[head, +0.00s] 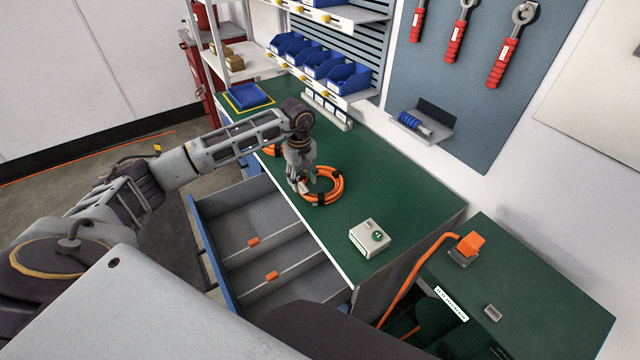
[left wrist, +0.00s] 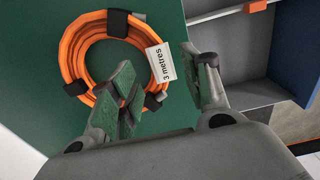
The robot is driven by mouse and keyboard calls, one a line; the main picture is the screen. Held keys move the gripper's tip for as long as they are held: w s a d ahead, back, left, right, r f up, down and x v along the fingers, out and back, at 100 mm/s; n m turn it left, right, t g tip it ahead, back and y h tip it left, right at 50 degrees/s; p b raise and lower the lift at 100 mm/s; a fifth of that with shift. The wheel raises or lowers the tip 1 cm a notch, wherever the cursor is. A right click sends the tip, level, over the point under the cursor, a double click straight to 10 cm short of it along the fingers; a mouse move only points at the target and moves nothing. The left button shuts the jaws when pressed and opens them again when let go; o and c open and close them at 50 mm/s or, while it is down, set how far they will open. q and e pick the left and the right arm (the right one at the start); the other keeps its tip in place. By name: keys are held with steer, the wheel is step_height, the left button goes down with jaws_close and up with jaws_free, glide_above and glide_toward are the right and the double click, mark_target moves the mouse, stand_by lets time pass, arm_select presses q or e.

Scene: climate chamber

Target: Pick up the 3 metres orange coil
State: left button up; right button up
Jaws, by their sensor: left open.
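An orange coil (head: 338,188) with black straps lies flat on the green bench top (head: 395,198). In the left wrist view the coil (left wrist: 70,50) carries a white tag (left wrist: 161,63) reading "3 metres". My left gripper (head: 303,188) is open above the coil's left side. In the wrist view its fingers (left wrist: 165,92) straddle the tag side, one finger overlapping the coil ring and the other to its right; I cannot tell whether they touch it. Another orange coil (head: 272,150) lies further back, partly hidden by my left arm. My right gripper is not in view.
An open drawer (head: 255,222) with dividers juts out below the bench edge. A blue tray (head: 248,96) and blue bins (head: 345,80) are at the back.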

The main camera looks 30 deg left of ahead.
mark_target(303, 187)
arm_select(q)
steer(key=shift+w+f+p, duration=0.1)
steer(key=shift+f+p, duration=0.6)
steer(key=shift+f, duration=1.85)
jaws_close()
